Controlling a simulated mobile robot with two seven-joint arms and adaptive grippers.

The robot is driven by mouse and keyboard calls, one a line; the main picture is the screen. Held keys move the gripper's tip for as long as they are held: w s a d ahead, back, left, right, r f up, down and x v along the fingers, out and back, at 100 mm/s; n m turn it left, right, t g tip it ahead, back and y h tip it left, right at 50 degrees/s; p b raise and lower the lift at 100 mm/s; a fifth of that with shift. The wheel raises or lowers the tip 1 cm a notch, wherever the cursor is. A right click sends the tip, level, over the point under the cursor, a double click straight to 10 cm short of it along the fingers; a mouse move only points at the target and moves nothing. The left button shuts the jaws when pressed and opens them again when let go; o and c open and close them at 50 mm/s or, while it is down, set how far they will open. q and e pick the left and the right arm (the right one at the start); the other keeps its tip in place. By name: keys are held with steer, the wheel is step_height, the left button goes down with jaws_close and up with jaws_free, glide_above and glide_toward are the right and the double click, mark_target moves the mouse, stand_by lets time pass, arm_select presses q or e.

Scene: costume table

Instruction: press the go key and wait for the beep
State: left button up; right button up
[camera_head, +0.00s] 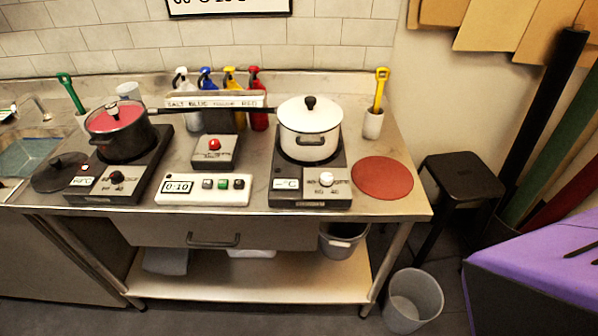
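A white timer box (203,189) sits near the front edge of the steel table, between two hotplates. Its display (177,187) reads 0:10. Behind the timer stands a dark box with a red button (214,144). Neither of my grippers is in view.
A white lidded pot (309,130) stands on the right hotplate (310,193). Spray bottles stand behind. A red round mat (382,178) lies at right. The space before the timer is clear.

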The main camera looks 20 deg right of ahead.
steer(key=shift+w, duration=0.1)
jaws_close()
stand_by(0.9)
